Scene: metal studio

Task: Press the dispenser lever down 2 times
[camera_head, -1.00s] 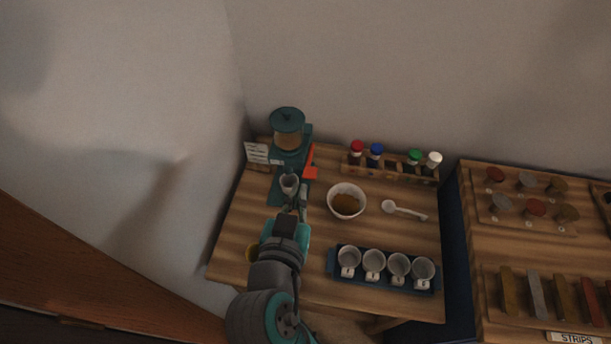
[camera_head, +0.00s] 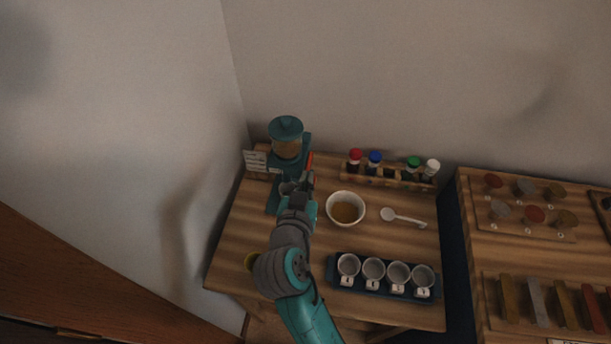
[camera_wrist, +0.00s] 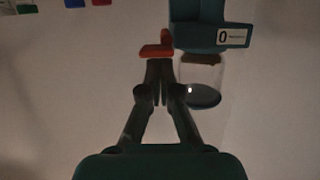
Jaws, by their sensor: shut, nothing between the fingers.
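The teal dispenser (camera_head: 286,129) with a clear hopper stands at the back left of the table. Its orange lever (camera_head: 309,162) is on its right side, the lower part hidden behind my gripper (camera_head: 303,181). A grey cup (camera_head: 285,188) stands at the dispenser's foot, partly hidden. In the wrist view, the lever (camera_wrist: 158,49) lies at the tips of my gripper (camera_wrist: 156,66), beside the teal dispenser body (camera_wrist: 190,38). The fingers are shut and empty. I cannot tell whether they touch the lever. The dispenser's label (camera_wrist: 231,37) shows a 0.
A white bowl (camera_head: 345,222) with brown contents and a white scoop (camera_head: 402,217) are to the right. A rack (camera_head: 393,179) of colour-capped bottles stands behind. A blue tray (camera_head: 336,277) with several cups is at the front. A white card (camera_head: 255,160) stands left of the dispenser.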

